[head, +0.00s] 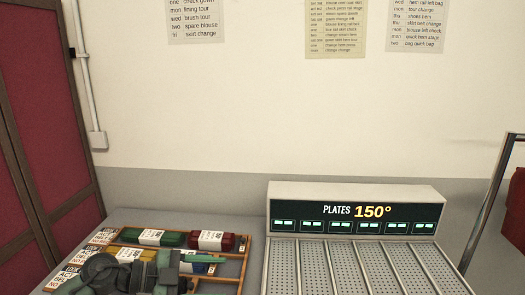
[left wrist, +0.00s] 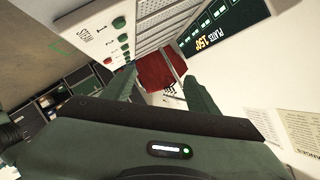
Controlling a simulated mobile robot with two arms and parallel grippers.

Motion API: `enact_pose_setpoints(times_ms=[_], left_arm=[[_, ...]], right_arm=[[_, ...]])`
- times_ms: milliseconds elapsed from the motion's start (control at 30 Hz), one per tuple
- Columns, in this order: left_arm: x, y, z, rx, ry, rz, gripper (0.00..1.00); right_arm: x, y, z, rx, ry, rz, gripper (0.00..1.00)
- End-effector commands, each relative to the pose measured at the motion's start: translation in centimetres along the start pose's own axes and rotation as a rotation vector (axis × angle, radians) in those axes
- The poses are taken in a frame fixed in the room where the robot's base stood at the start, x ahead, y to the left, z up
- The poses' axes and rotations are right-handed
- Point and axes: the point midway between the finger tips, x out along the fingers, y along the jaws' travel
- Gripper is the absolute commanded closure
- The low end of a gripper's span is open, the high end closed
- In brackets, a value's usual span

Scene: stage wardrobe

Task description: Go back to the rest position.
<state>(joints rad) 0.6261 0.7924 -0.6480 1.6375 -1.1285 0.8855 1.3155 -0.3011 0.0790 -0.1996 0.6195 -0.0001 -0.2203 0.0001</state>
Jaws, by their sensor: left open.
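My left gripper (head: 182,265) is at the bottom left of the head view, over the near part of a wooden-framed rack of rolled bundles. In the left wrist view its two green fingers (left wrist: 162,92) stand wide apart. A dark red thing (left wrist: 160,70) with a pale strip shows between and beyond them; I cannot tell whether a finger touches it. My right gripper is not in view.
The rack (head: 246,262) holds a green bundle (head: 140,237), a red bundle (head: 236,243) and others partly hidden by my arm. A plate heater (head: 350,192) reading 150° stands right of it. Red panels (head: 45,110) stand left; a dark metal frame (head: 490,205) stands right.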

Motion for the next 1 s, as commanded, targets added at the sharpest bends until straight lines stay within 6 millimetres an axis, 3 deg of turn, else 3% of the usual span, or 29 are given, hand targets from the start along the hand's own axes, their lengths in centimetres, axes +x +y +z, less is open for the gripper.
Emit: enact_pose_setpoints(times_ms=[33,67,167,267,367,467,533,633,700,800,1000], left_arm=[[1.9,-0.4,-2.2,-0.009,0.081,-0.133,0.41],[2.4,-1.2,-3.3,-0.015,0.113,-0.223,0.41],[2.3,-3.4,-5.0,-0.082,0.152,-0.518,0.41],[0.3,-4.4,-4.2,-0.208,0.092,-0.786,0.41],[-2.4,-3.1,-1.0,-0.384,-0.06,-0.993,0.41],[-5.1,1.2,3.0,-0.593,-0.283,-1.111,0.41],[-6.7,5.7,5.4,-0.745,-0.458,-1.129,0.41],[-8.2,12.6,7.4,-0.93,-0.679,-1.077,0.41],[-8.8,16.8,7.7,-1.027,-0.796,-1.017,0.41],[-9.4,21.5,7.4,-1.129,-0.917,-0.926,0.41],[-10.2,28.2,5.8,-1.265,-1.069,-0.755,0.41]], right_arm=[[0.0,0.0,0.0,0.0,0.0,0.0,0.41],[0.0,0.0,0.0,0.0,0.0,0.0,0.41],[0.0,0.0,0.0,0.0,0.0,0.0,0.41],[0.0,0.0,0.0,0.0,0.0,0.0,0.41],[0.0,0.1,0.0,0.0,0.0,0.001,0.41],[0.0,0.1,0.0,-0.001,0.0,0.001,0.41],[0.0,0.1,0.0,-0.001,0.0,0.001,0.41],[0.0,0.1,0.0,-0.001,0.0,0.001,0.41],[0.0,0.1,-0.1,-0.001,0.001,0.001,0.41],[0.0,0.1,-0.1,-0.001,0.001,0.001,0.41],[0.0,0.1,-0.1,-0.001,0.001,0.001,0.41]])
